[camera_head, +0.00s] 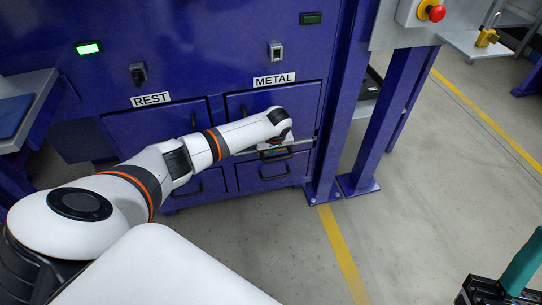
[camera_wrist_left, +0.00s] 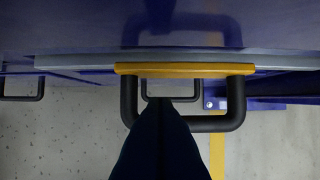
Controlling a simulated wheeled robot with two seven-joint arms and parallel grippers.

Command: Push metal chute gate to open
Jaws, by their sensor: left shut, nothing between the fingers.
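The METAL chute (camera_head: 305,98) is a blue panel under a white METAL label (camera_head: 274,80). In the left wrist view the gate's edge shows as a yellow strip (camera_wrist_left: 185,69) with a black U-shaped handle (camera_wrist_left: 238,112). My left gripper (camera_wrist_left: 165,103) is shut and empty; its dark fingers overlap the handle's opening in that view. I cannot tell whether they touch the handle. In the head view my left arm reaches to the front of the METAL chute, and the wrist hides much of the gripper and gate.
A REST label (camera_head: 151,98) marks the chute to the left. A lower drawer handle (camera_head: 273,173) sits below. Blue posts (camera_head: 338,130) stand to the right. A red button (camera_head: 433,12) is at upper right. Floor between is clear.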

